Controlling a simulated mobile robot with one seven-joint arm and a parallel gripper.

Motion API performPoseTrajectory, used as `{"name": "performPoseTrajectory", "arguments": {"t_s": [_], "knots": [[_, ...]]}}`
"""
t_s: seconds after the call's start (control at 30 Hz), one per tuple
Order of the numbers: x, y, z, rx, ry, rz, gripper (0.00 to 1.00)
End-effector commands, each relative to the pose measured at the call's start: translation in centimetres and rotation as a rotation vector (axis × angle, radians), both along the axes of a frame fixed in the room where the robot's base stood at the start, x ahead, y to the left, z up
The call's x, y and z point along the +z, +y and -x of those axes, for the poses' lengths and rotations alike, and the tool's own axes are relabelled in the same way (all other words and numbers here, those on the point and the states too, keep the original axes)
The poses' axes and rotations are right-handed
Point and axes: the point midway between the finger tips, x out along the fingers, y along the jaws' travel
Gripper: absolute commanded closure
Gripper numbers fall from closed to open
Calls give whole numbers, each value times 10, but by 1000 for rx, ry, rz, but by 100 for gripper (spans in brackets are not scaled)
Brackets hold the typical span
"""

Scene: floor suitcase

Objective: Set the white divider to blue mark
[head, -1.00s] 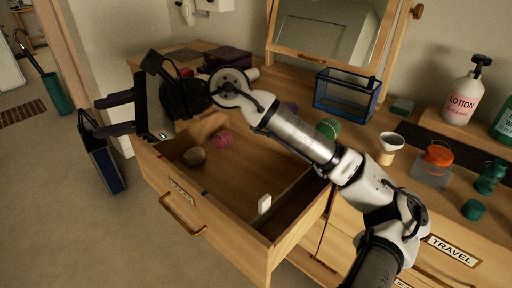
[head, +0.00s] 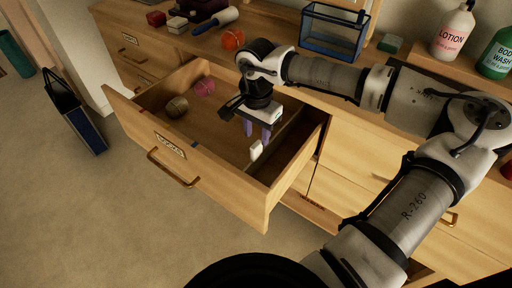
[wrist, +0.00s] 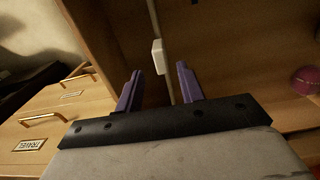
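The white divider shows as a small white block (head: 256,149) on a thin divider in the right part of the open drawer (head: 222,184). In the wrist view the white block (wrist: 158,57) sits on a thin pale strip that runs between my fingers. My gripper (head: 257,133) points down just above the block, with its purple fingers apart. In the wrist view my gripper (wrist: 158,76) is open, with one finger on each side of the strip and nothing pinched. A small blue mark (head: 194,145) is on the drawer's front edge, left of the block.
A tan ball (head: 176,107) and a pink ball (head: 205,87) lie in the drawer's left part. A glass tank (head: 334,31), a lotion bottle (head: 453,32) and an orange round thing (head: 232,39) stand on the dresser top. A dark blue bag (head: 76,117) stands on the floor at left.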

Motion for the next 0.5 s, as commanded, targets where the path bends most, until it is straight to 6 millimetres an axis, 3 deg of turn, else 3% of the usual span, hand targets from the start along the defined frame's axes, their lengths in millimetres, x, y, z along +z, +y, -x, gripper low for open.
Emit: {"name": "performPoseTrajectory", "arguments": {"t_s": [0.23,0.5], "knots": [[-47,1,1,-1,3,-3,62],[-69,1,0,0,0,-2,62]]}}
